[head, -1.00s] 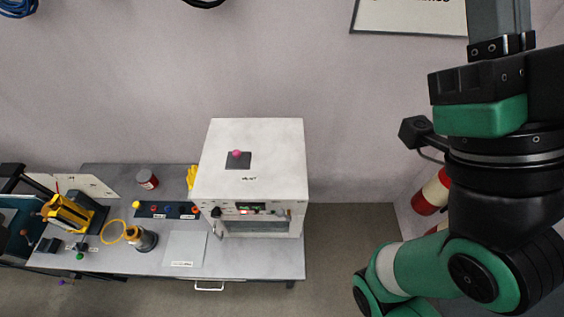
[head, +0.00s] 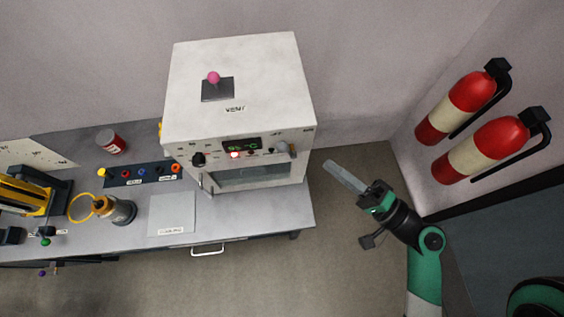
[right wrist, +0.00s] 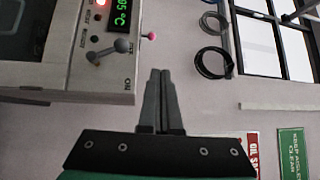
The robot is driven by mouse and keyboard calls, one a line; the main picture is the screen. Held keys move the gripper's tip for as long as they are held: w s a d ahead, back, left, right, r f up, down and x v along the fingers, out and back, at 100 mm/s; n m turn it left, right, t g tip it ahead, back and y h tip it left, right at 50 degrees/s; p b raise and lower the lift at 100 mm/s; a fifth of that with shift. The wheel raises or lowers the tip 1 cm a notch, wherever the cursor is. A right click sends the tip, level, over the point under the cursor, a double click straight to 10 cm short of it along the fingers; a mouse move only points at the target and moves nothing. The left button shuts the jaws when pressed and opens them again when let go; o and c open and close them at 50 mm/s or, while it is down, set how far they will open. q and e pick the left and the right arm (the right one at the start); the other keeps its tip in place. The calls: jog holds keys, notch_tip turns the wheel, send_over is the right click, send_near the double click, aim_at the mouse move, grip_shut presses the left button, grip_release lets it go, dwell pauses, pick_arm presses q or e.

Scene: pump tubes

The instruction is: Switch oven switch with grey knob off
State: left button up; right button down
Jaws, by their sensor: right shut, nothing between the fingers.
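The oven switch's grey knob (head: 283,149) is at the right end of the front panel of the white oven (head: 240,85). In the right wrist view the grey knob (right wrist: 122,45) sits on a short lever at the upper left, beside a small "ON" label. My right gripper (head: 330,166) is shut and empty, to the right of the oven and clear of the switch. Its fingers (right wrist: 160,72) point up in the right wrist view, below and to the right of the knob. My left gripper is not in view.
The oven panel has a green display (head: 241,144), a lit red light (head: 234,155) and a black knob (head: 198,159). A pink-knobbed lever (head: 214,78) is on the oven's top. Two fire extinguishers (head: 470,160) hang at the right. Floor is free right of the table.

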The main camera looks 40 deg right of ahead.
jog(key=s+d+f+m+h+b, duration=0.2)
jog(key=s+f+m+h, duration=0.1)
jog(key=f, duration=0.4)
pick_arm(q)
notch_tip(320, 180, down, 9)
jog(key=b, duration=0.5)
pick_arm(e)
jog(key=p, duration=0.4)
send_near(287, 150)
jog(key=w+d, duration=0.4)
jog(key=w, duration=0.1)
pick_arm(q)
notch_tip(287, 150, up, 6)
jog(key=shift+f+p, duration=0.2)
jog(key=shift+p, duration=0.55)
pick_arm(e)
jog(key=shift+w+a+r+g, duration=0.15)
jog(key=shift+w+a+g, duration=0.25)
jog(key=shift+w+a, duration=0.65)
